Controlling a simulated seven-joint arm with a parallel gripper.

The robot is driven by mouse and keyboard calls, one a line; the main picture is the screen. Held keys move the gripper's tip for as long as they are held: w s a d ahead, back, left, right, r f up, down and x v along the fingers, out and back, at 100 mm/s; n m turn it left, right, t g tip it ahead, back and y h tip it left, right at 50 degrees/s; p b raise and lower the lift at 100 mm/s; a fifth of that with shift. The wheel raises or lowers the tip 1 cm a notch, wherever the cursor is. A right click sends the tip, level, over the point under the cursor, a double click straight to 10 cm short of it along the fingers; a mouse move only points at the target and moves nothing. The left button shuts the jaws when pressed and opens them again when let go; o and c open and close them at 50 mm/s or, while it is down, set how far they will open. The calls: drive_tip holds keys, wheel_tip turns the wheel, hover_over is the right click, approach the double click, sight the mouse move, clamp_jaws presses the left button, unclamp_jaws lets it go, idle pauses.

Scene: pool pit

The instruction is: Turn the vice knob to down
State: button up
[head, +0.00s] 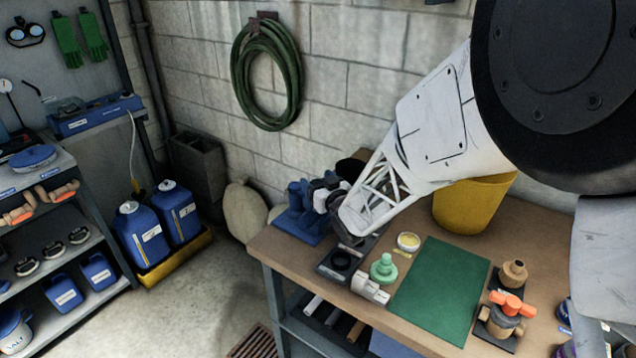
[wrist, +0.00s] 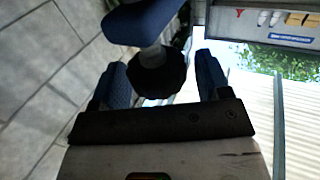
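The blue vice (head: 300,212) stands at the back left corner of the wooden bench. In the wrist view, part of its blue body (wrist: 145,22) is at the top, with a grey shaft leading to a dark lobed knob (wrist: 160,76). My gripper (wrist: 160,62) is open, with one blue-padded finger on each side of the knob. A gap shows between the knob and each finger, wider on the right. In the head view, my gripper (head: 328,192) is right beside the vice, and my arm and gripper hide the knob.
The bench (head: 272,246) also holds a green mat (head: 440,290), a green knobbed part (head: 383,268), a small round dish (head: 408,241), an orange-handled valve (head: 508,308) and a yellow bucket (head: 475,205). A block wall with a hanging green hose (head: 240,70) is behind.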

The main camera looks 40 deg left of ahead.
drive_tip(key=shift+d, duration=0.1)
drive_tip(key=v, duration=0.7)
drive_tip(key=shift+s+d, duration=0.2)
drive_tip(key=shift+d, duration=0.05)
idle(0.4)
idle(0.4)
